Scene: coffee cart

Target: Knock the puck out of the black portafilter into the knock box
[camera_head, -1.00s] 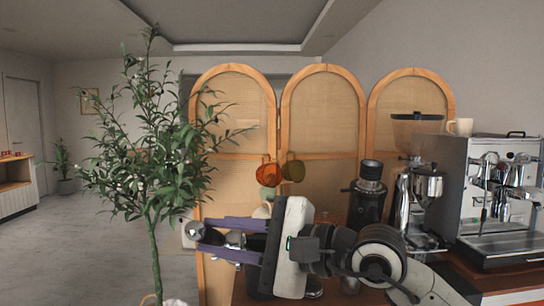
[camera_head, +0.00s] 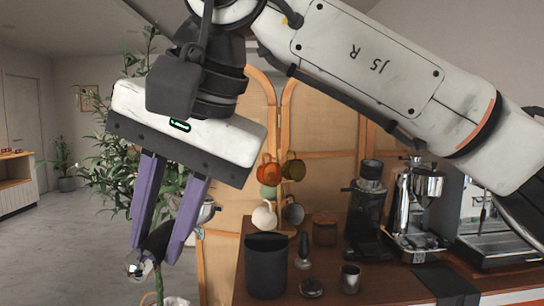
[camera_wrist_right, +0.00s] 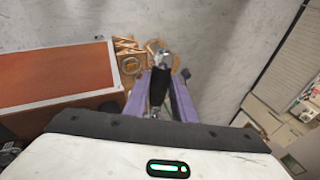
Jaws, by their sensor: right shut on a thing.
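My right gripper (camera_head: 154,254) is in the left part of the head view, fingers pointing down. Its purple fingers are shut on the black portafilter (camera_head: 157,241), on its dark handle. A metal end sticks out at the lower left, and a metal part shows behind the right finger. The portafilter also shows between the fingers in the right wrist view (camera_wrist_right: 158,86). I cannot see a puck. The knock box, seemingly the black cylinder (camera_head: 266,268), stands on the counter's left end, to the right of the gripper and apart from it. My left gripper is not in view.
On the counter (camera_head: 395,287) are a tamper (camera_head: 303,252), a small metal cup (camera_head: 350,279), a black grinder (camera_head: 367,215), a mug stand with several mugs and an espresso machine (camera_head: 490,235). A tall plant (camera_head: 115,190) stands left. Open floor lies beyond the counter's left edge.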

